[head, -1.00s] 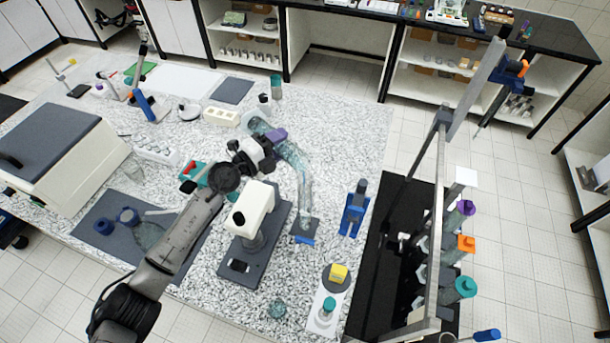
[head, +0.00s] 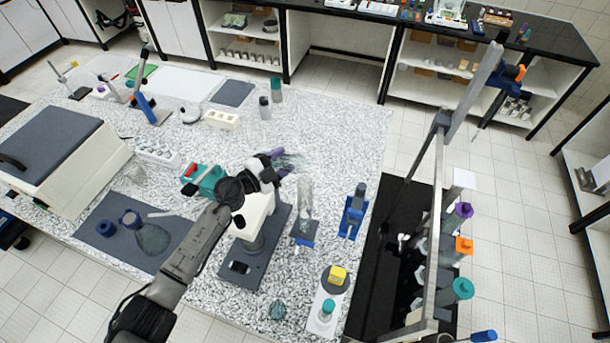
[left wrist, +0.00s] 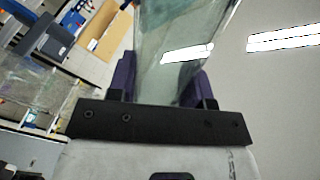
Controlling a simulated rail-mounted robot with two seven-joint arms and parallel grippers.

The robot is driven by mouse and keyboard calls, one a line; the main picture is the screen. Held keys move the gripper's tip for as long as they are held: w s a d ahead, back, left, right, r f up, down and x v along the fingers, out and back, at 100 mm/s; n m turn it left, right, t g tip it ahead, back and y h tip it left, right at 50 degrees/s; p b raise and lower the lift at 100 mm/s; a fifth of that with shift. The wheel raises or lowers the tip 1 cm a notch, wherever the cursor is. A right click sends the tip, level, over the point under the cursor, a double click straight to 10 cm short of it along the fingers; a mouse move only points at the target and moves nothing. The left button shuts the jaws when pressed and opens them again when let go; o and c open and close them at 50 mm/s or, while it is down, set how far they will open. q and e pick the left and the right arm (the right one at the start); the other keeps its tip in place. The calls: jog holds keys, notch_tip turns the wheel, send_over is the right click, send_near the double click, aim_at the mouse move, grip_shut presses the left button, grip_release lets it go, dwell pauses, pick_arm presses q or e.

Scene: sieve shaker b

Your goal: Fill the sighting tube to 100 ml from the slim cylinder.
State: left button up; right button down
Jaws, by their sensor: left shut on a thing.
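My left gripper (head: 277,164), with purple fingers, is shut on a clear slim cylinder (head: 292,159). In the head view the cylinder is faint and foreshortened, so its tilt is hard to tell. In the left wrist view the cylinder (left wrist: 178,45) rises between the purple fingers, with a pale green tint; its liquid level cannot be read. The clear sighting tube (head: 306,200) stands upright on a dark base to the right of and below my left gripper. The cylinder is near its top; I cannot tell whether they touch. The tube's level and marks are too small to read. My right gripper is out of view.
A white instrument on a grey base (head: 251,258) stands close below the gripper. A blue stand (head: 353,212) is right of the tube. A metal frame (head: 438,200) with capped bottles stands farther right.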

pick_arm(q)
jog(key=shift+s+d+r+n+p, duration=0.15)
jog(key=shift+r+n+p, duration=0.5)
jog(key=shift+p, duration=0.4)
notch_tip(320, 180, down, 4)
jog(key=shift+s+r+n+b, duration=0.1)
jog(key=shift+r+n+b, duration=0.1)
jog(key=shift+n+b, duration=0.5)
jog(key=shift+f+n+p, duration=0.2)
jog(key=shift+n+p, duration=0.2)
jog(key=shift+n, duration=0.15)
jog(key=n+p, duration=0.1)
jog(key=w+n+p, duration=0.1)
jog(key=shift+a+r+n+p, duration=0.3)
jog(key=shift+p, duration=0.05)
jog(key=shift+f+n, duration=0.5)
jog(key=shift+n, duration=0.1)
jog(key=shift+f+n, duration=0.15)
jog(key=shift+n, duration=0.25)
jog(key=shift+r+n+p, duration=0.25)
jog(key=shift+n+p, duration=0.15)
jog(key=shift+w+a+n, duration=0.1)
jog(key=shift+n, duration=0.2)
jog(key=shift+r, duration=0.2)
jog(key=shift+n, duration=0.3)
jog(key=shift+r, duration=2.95)
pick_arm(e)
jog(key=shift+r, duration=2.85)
